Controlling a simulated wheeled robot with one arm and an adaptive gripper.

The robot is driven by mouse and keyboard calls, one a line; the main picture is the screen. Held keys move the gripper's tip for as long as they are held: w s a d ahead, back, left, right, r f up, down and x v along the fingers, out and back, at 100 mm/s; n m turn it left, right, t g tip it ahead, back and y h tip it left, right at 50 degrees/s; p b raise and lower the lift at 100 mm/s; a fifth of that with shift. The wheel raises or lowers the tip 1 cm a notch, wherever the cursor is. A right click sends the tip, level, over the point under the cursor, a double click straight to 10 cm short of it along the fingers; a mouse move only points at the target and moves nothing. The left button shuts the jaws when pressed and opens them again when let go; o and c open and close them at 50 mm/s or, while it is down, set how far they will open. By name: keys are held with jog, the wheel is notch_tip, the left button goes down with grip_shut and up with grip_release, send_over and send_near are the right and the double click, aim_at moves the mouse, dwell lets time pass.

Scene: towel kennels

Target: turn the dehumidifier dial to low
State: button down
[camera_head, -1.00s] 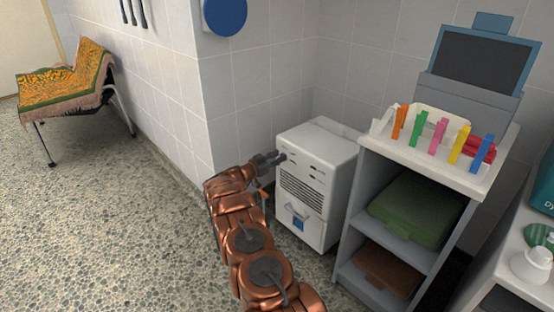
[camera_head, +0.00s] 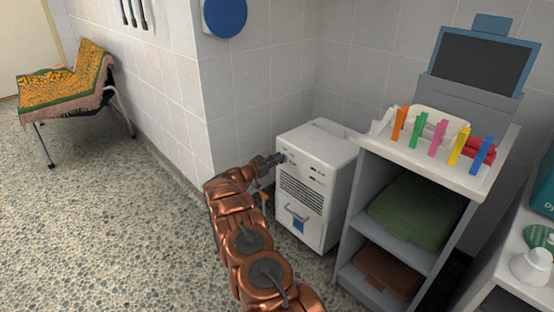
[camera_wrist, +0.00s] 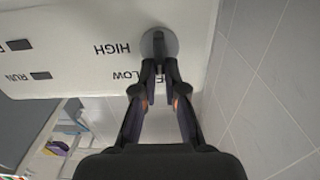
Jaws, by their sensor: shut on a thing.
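The dehumidifier (camera_head: 322,165) is a white box with a dark front grille, standing on the floor against the tiled wall. In the wrist view its panel (camera_wrist: 85,62) shows upside down, with the labels HIGH, LOW and RUN. The dial (camera_wrist: 171,42) is a round grey disc with a raised ridge. My gripper (camera_wrist: 160,66) is shut on the dial's ridge at its near end. In the head view my gripper (camera_head: 278,158) reaches the upper left of the dehumidifier's front. The dial is mostly hidden there.
A grey shelf unit (camera_head: 357,200) stands close to the right of the dehumidifier, with colored clips (camera_head: 438,137) on top and folded towels (camera_head: 416,209) inside. A wall corner (camera_head: 205,120) is near my arm's left.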

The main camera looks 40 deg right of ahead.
jog(key=m, duration=0.5)
jog(key=s+m, duration=0.1)
jog(key=m, duration=0.2)
jog(key=shift+s+f, duration=0.1)
jog(key=shift+f, duration=0.2)
jog(key=shift+m, duration=0.4)
jog(key=c, duration=1.2)
grip_release()
jog(key=shift+c, duration=0.2)
jog(key=shift+a, duration=0.1)
jog(key=a, duration=1.1)
jog(key=shift+a, duration=0.4)
